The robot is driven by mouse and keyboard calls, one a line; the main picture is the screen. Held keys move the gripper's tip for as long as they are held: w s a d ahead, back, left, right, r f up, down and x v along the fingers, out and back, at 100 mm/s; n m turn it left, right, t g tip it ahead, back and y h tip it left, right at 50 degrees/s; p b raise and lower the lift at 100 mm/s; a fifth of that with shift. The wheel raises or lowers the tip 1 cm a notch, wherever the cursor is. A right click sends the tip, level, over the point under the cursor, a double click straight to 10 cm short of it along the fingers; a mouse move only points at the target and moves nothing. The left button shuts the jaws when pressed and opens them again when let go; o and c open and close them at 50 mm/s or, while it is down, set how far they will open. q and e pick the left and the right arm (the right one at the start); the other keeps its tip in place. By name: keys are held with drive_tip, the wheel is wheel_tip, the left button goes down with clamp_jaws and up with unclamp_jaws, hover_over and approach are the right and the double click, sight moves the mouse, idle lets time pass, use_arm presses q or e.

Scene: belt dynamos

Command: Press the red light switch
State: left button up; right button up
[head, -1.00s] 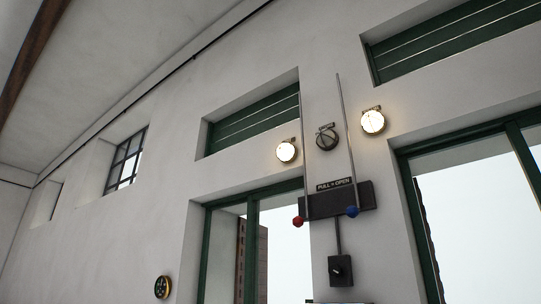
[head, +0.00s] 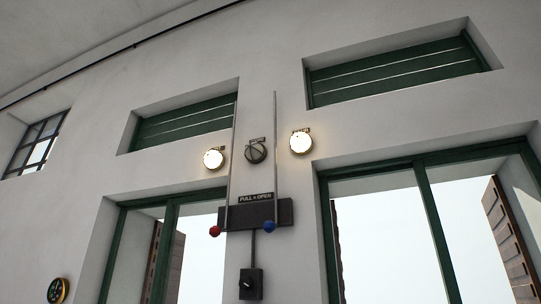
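No light switch that is clearly red shows in the head view. A red ball (head: 215,231) hangs at the lower end of a thin rod on the wall, and a blue ball (head: 269,227) ends a second rod beside it. Both rods pass in front of a dark plate (head: 257,213) under a sign (head: 256,198) reading "PULL = OPEN". Below it, a small dark box (head: 251,284) with a light-coloured knob or lever is joined by a conduit. Neither gripper is in view.
Two lit round lamps (head: 213,159) (head: 300,142) flank a dark round fitting (head: 256,151). Green-framed windows (head: 427,212) and green louvres (head: 395,71) are set in the white wall (head: 80,120). A round dark fitting (head: 58,290) is at lower left. No floor shows.

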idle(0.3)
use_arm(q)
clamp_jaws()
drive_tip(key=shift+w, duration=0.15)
